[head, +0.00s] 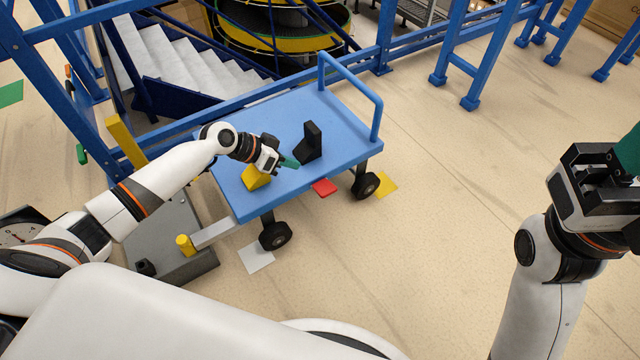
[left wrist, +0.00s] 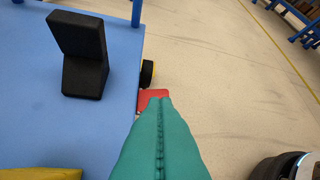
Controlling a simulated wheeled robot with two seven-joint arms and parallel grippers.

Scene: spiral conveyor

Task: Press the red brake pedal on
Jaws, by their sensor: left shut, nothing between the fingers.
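The red brake pedal (head: 324,187) sticks out from the near right edge of the blue cart (head: 338,117), close to a rear wheel. In the left wrist view the red pedal (left wrist: 153,97) shows just past the fingertips, partly covered by them. My left gripper (head: 291,162) is above the cart top, up and left of the pedal in the head view; its green fingers are shut with nothing between them. I cannot tell contact with the pedal from the wrist view. My right gripper (head: 622,158) is at the right edge, its fingers cut off by the frame.
On the cart stand a black angled block (head: 309,143) and a yellow block (head: 256,177), both close to my left gripper. The cart has a blue handle (head: 350,85). A grey platform with a yellow post (head: 186,245) is at its near left.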

